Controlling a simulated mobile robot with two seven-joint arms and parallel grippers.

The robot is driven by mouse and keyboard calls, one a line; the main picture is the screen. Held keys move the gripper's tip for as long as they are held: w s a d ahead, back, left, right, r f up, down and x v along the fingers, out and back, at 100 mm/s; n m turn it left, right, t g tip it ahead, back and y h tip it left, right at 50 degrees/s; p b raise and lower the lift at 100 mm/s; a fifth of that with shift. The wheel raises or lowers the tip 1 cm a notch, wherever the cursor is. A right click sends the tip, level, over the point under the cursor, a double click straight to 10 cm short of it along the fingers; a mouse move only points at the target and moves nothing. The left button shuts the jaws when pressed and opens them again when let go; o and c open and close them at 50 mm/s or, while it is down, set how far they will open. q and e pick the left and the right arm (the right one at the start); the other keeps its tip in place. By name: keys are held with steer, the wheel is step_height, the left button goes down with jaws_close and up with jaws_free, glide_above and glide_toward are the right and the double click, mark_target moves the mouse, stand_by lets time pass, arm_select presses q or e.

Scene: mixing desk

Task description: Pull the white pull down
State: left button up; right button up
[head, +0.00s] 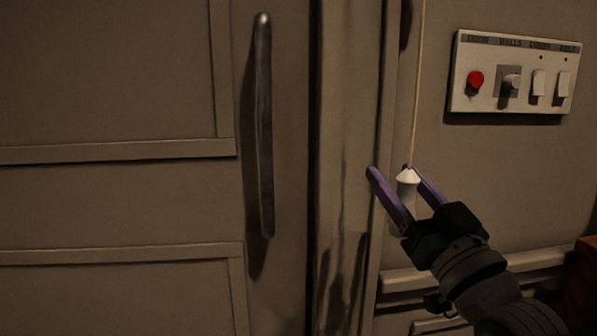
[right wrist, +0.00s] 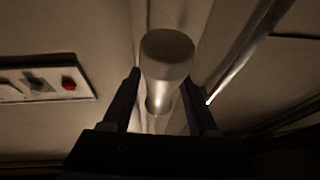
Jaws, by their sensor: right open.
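The white pull (head: 407,178) hangs on a thin pale cord (head: 418,80) in front of the wall, right of the door frame. My right gripper (head: 392,169) is open around it, with one purple finger on each side. In the right wrist view the pull (right wrist: 167,58) stands between the two dark fingers (right wrist: 165,80). Whether either finger touches it I cannot tell. The pull's lower part is partly hidden by the gripper in the head view. My left gripper is not in view.
A white switch panel (head: 513,41) with a red button (head: 475,79), a knob and rocker switches is on the wall at the upper right. A door with a long vertical handle (head: 264,130) is at the left. A ledge (head: 480,268) runs along the wall below the pull.

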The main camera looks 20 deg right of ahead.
steer(key=v, duration=0.8)
steer(key=shift+s+f, duration=0.1)
steer(key=shift+s, duration=0.35)
